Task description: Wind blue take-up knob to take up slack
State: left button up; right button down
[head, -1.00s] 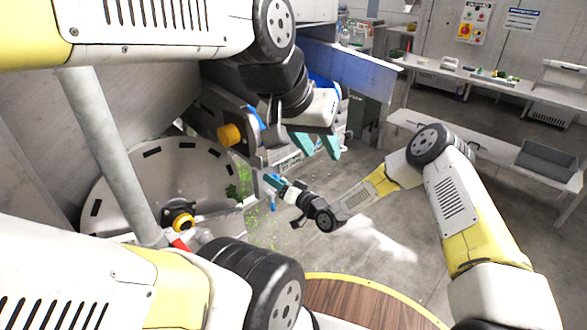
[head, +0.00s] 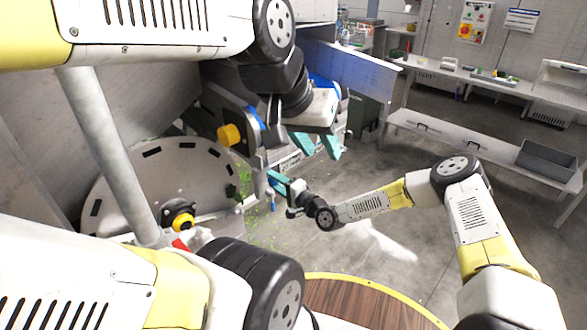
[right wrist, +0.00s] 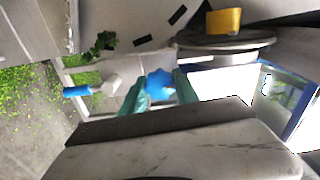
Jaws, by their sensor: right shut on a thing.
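The blue take-up knob (right wrist: 160,84) is a lobed knob in the right wrist view, between the two teal fingers of my right gripper (right wrist: 159,92). The fingers are shut on it. In the head view my right gripper (head: 280,182) reaches in from the right to the machine's lower front edge. I cannot make out the knob there. My left gripper (head: 317,145) hangs above and to the right of it, its teal fingers apart with nothing between them.
A yellow knob (head: 230,134) sits on the machine's side, and it also shows in the right wrist view (right wrist: 223,20). A blue-handled part (right wrist: 76,91) is beside the take-up knob. Green scraps (head: 262,232) lie below. Grey floor is open toward the bench (head: 470,142).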

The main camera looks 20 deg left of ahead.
jog(key=shift+m, duration=0.6)
jog(key=shift+f, duration=0.1)
jog(key=c, duration=0.9)
grip_release()
